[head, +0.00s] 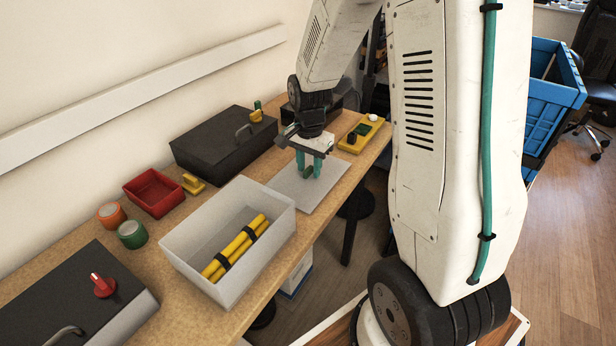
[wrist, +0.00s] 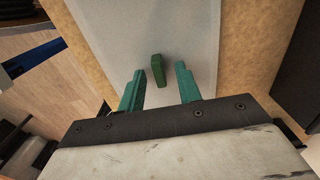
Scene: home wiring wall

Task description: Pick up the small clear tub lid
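The small clear tub lid (head: 284,184) is a flat, pale translucent sheet lying on the wooden bench, right of the clear tub. It fills the middle of the wrist view (wrist: 147,28). A small green handle (wrist: 157,72) stands up from it. My gripper (head: 309,171) is above the lid, pointing down, with its two teal fingers apart. In the wrist view the handle appears in the gap between the fingertips, with space on both sides. No contact with the handle shows. I cannot tell the exact height of the fingertips.
The open clear tub (head: 191,268) holds yellow rods with black bands. A dark box (head: 205,148) with a handle stands behind the lid. A red bin (head: 153,208), tape rolls and a yellow block (head: 351,141) are on the bench. The bench's front edge is close to the lid.

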